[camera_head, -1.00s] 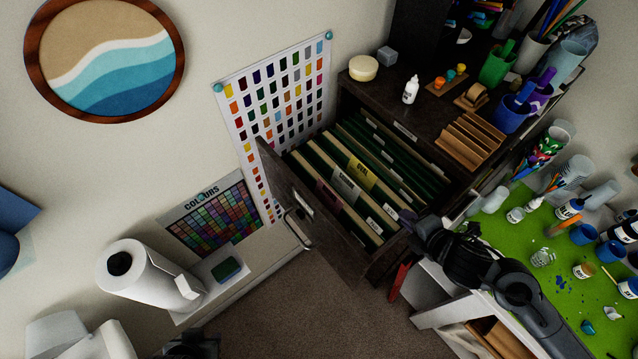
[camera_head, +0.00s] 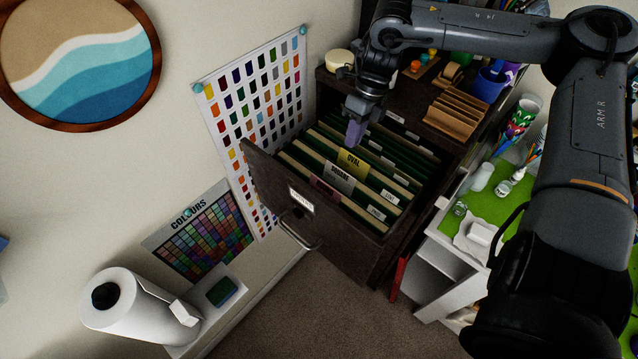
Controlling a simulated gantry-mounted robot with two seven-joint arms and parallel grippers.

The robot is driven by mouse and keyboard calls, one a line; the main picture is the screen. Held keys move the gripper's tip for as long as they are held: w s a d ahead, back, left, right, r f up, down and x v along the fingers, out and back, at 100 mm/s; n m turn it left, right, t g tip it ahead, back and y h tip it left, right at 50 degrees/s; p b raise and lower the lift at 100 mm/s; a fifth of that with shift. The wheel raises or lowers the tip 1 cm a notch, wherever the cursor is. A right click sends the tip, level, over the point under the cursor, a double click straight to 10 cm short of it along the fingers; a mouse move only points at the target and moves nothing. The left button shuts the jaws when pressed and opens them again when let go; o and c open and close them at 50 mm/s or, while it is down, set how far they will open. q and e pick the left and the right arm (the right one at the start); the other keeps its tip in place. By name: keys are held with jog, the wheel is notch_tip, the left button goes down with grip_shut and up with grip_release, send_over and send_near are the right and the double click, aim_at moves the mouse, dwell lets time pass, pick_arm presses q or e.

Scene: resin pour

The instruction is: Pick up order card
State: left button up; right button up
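The open file drawer (camera_head: 268,190) holds several green hanging folders and cream dividers. A yellow tab reads "OVAL" (camera_head: 351,161), a white tab reads "SQUARE" (camera_head: 340,178), and a pink tab (camera_head: 324,190) is in front of them. I cannot pick out which piece is the order card. My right gripper (camera_head: 355,133) points down over the drawer, just behind the OVAL tab in the picture. Its fingers look like one purplish block, so their opening and any contact with the folders cannot be told. My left gripper is out of view.
The dark cabinet top behind the drawer carries a wooden rack (camera_head: 455,118), a cream round tub (camera_head: 339,60) and a blue cup (camera_head: 489,83). My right arm spans the right side. A paper roll (camera_head: 140,305) lies at lower left. The carpet (camera_head: 300,310) in front is clear.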

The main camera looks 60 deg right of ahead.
send_over(341, 170)
jog(key=d, duration=0.2)
jog(key=shift+s+a+f+p, duration=0.1)
jog(key=shift+s+f+p, duration=0.15)
jog(key=shift+f, duration=1)
jog(key=shift+s+f+p, duration=0.1)
jog(key=shift+f+p, duration=0.1)
jog(key=shift+f, duration=1)
jog(key=shift+p+x, duration=0.5)
jog(key=shift+x, duration=0.8)
jog(key=shift+w+x, duration=0.2)
jog(key=shift+x, duration=1.1)
grip_shut()
jog(key=shift+r, duration=0.15)
